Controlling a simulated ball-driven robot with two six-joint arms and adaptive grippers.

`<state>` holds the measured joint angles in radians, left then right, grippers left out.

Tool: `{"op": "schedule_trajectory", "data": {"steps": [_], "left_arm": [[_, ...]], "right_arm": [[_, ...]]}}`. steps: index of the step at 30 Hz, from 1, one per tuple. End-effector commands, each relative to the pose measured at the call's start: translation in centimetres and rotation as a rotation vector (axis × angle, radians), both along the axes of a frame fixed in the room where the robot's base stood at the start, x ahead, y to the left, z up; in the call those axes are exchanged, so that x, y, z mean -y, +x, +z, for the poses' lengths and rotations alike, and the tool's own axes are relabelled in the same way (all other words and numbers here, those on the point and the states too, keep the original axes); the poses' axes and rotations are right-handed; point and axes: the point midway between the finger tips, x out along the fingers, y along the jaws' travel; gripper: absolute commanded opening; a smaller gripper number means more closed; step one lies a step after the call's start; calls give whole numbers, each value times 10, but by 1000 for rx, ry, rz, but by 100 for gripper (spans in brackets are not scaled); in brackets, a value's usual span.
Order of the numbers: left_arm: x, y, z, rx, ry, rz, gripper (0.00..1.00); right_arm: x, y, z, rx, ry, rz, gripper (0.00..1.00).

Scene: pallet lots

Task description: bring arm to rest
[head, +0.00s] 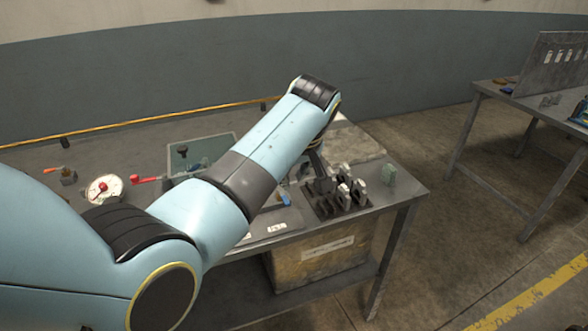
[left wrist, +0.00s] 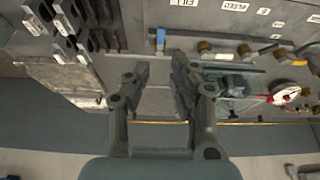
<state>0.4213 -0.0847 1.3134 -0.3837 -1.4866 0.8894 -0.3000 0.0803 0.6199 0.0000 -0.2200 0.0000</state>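My left arm (head: 275,140) reaches from the left across the workbench, with its wrist bent down over the bench's right part. My left gripper (head: 319,172) shows only partly in the head view, beneath the forearm and close to a dark rack. In the left wrist view my left gripper (left wrist: 160,65) has its two dark fingers spread apart, with nothing between them. I cannot tell from the head view whether the fingers touch the rack. My right arm and gripper are in neither view.
The dark rack (head: 326,208) holds several black and white pieces. A white round dial (head: 104,187) and a glass-topped box (head: 198,152) are farther left. A second table (head: 485,90) is at right, with open floor between.

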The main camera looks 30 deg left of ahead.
Motion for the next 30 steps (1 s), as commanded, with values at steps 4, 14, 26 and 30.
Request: {"op": "schedule_trajectory", "data": {"steps": [4, 14, 26, 30], "left_arm": [[4, -3, 14, 1, 0, 0, 23], [5, -5, 17, -1, 1, 0, 23], [2, -26, -23, -47, 5, 2, 23], [-8, -80, -108, -172, 19, 4, 23]], "right_arm": [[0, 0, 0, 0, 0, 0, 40], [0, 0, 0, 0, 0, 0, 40], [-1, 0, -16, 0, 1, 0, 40], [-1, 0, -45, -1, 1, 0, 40]]}}
